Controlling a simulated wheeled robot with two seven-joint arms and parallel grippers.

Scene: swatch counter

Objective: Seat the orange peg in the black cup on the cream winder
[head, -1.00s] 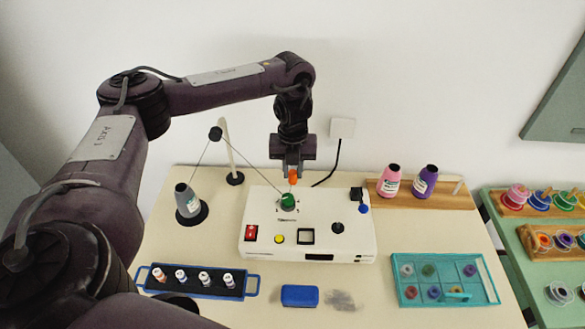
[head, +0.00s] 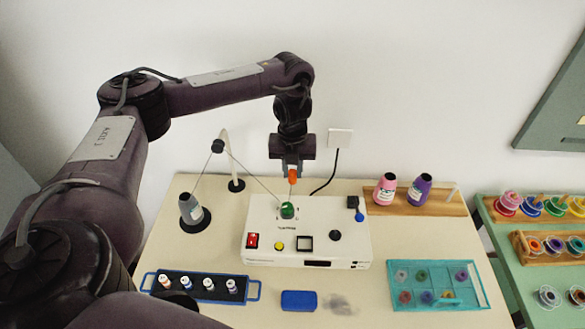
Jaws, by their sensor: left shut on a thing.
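My left gripper (head: 292,168) points straight down above the back of the cream winder (head: 358,251). It is shut on the orange peg (head: 293,175), which hangs upright, clear of the winder's top. A thin pale shaft shows below the orange part. A green bobbin (head: 288,210) sits on the winder almost under it in the picture. A small round black piece (head: 335,235) on the right of the winder's top looks like the black cup; its opening is too small to make out. My right gripper is out of view.
A thread runs from a grey cone (head: 190,208) over a tension post (head: 232,160) to the bobbin. A blue rack (head: 254,290), blue block (head: 299,301) and teal tray (head: 483,297) lie in front. Pink and purple cones (head: 420,188) stand back right.

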